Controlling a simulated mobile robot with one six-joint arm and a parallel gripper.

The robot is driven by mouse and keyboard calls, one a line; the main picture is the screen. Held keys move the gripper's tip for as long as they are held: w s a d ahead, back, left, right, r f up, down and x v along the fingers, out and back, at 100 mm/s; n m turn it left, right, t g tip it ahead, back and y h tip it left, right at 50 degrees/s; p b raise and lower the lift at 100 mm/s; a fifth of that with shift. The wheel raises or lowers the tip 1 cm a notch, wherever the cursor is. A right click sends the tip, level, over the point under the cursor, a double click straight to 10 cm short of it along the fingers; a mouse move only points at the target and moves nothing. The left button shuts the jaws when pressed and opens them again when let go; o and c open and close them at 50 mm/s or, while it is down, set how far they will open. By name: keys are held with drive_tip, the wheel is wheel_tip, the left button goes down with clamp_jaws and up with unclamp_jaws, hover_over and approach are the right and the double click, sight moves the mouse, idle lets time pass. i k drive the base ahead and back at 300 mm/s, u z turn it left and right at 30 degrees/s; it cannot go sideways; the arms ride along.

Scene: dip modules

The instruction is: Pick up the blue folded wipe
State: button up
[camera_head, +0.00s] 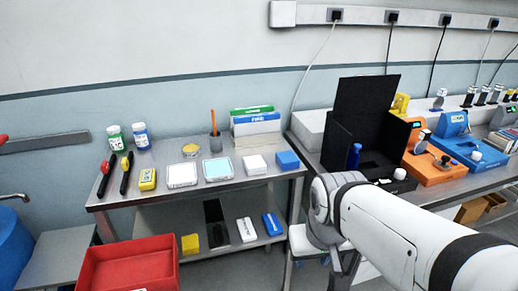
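A blue block-like item that looks like the blue folded wipe (288,160) lies at the right end of the steel table's top. A similar white folded item (255,165) lies just left of it, with a narrow gap. Another blue item, a flat pack with white marking (272,224), lies on the lower shelf. My white arm reaches in from the lower right and bends down near the table's right end, apart from the blue wipe. My gripper does not show in this view.
The steel table (150,202) also holds bottles, black-handled tools, two square trays (182,175), a pen cup (216,143) and upright boxes (257,123). A red bin (130,265) stands in front at left. A black open box (372,125) and orange devices stand on the right bench.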

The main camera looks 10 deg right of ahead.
sight(287, 160)
drive_tip(key=z, duration=0.15)
drive_tip(key=i, duration=0.9)
drive_tip(key=u, duration=0.1)
